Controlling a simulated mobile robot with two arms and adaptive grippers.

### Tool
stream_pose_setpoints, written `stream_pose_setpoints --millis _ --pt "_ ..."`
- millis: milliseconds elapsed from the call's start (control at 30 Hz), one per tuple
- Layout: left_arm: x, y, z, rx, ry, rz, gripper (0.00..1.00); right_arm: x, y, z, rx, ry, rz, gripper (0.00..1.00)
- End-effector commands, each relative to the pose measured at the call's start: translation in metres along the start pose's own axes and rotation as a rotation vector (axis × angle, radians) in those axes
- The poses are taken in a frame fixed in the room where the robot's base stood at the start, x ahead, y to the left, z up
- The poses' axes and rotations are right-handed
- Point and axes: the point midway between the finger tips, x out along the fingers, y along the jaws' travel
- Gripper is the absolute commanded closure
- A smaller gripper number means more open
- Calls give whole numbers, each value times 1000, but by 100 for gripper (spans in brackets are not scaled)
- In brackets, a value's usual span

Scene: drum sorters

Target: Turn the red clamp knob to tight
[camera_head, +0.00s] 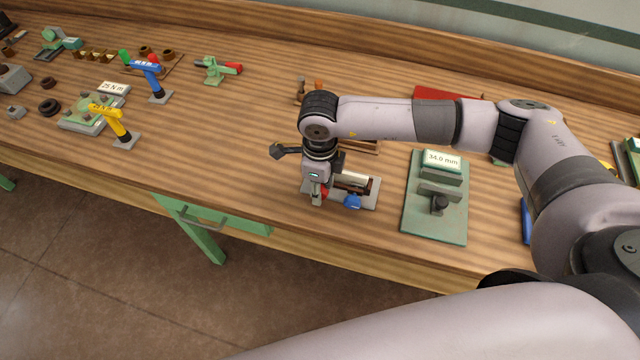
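A small fixture on a grey base plate (368,204) sits near the front edge of the bench. It carries a pale cylinder-like piece (352,180), a blue knob (353,202) at its front and a red knob (323,190) at its left end. My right gripper (317,196) points down over the left end of the fixture, with its fingertips at the red knob. The wrist and fingers hide much of the red knob, and I cannot tell whether the fingers are closed on it. My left gripper is not in view.
A green gauge board (455,225) reading 34.0 mm stands right of the fixture. A yellow-handled tool (110,118), a blue-handled tool (148,68) and a green clamp (213,70) stand to the left.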

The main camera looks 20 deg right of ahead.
Motion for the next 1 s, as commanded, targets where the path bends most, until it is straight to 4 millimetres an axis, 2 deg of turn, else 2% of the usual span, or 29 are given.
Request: stream_pose_setpoints --millis 133,367,900,1000 --pt "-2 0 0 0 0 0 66 7 0 0 -1 -1 -1 66" --pt "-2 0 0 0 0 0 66 8 0 0 -1 -1 -1 66" --pt "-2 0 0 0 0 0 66 8 0 0 -1 -1 -1 100" --pt "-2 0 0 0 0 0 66 7 0 0 -1 -1 -1 100"
